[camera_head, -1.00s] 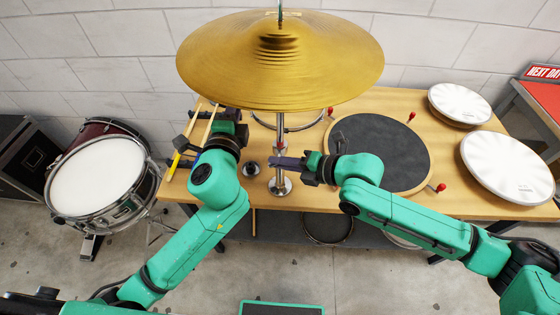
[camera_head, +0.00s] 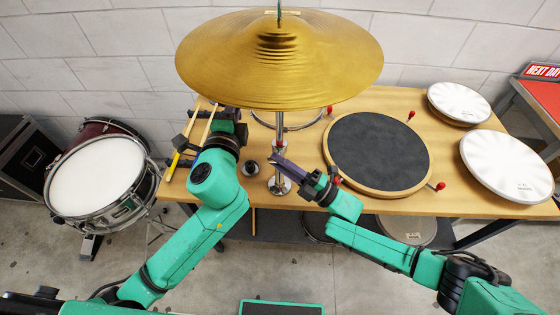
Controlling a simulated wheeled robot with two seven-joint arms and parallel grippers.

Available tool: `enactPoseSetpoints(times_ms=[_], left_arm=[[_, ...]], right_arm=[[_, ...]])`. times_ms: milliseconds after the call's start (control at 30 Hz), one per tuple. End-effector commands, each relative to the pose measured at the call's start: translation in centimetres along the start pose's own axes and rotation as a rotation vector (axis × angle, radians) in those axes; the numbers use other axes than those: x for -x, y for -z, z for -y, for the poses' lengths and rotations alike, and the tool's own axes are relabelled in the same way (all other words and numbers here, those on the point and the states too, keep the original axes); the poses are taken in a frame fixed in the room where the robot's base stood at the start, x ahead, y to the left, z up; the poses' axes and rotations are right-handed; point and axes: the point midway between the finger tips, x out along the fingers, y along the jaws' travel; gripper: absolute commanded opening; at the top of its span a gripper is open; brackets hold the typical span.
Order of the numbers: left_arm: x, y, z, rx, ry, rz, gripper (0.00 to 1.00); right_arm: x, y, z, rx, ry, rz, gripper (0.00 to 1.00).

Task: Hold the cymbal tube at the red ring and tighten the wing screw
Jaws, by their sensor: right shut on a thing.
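The cymbal tube (camera_head: 280,127) rises from its base on the bench and carries a large gold cymbal (camera_head: 300,65). A metal collar (camera_head: 280,148) sits low on the tube. The red ring is too small to make out surely. My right gripper (camera_head: 273,159) is shut, its dark fingertips at the tube just below the collar. It is shut on what seems to be the wing screw, which the fingers hide. My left gripper (camera_head: 239,124) is to the left of the tube, apart from it. Its fingers do not show clearly.
A black round pad (camera_head: 377,150) lies right of the tube, with small red-topped pegs near it. White drum heads (camera_head: 512,165) stand at the bench's right. Drumsticks (camera_head: 180,155) lie at the left end. A small dark round part (camera_head: 251,168) sits beside the tube's base.

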Motion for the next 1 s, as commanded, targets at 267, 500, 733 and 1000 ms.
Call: enactPoseSetpoints(times_ms=[267,500,733,1000], left_arm=[[0.0,0.0,0.4,0.000,0.009,-0.001,0.00],[0.0,0.0,0.4,0.000,0.009,-0.001,0.00],[0.1,0.1,0.4,0.000,0.011,-0.004,0.00],[0.1,0.2,0.4,0.001,0.012,-0.007,0.00]], right_arm=[[-0.1,-0.1,0.3,-0.102,-0.238,0.007,0.00],[-0.2,0.1,0.8,-0.177,-0.380,0.008,0.00],[-0.2,0.3,1.4,-0.228,-0.454,0.009,0.00],[0.0,0.2,0.9,-0.218,-0.490,0.004,0.00]])
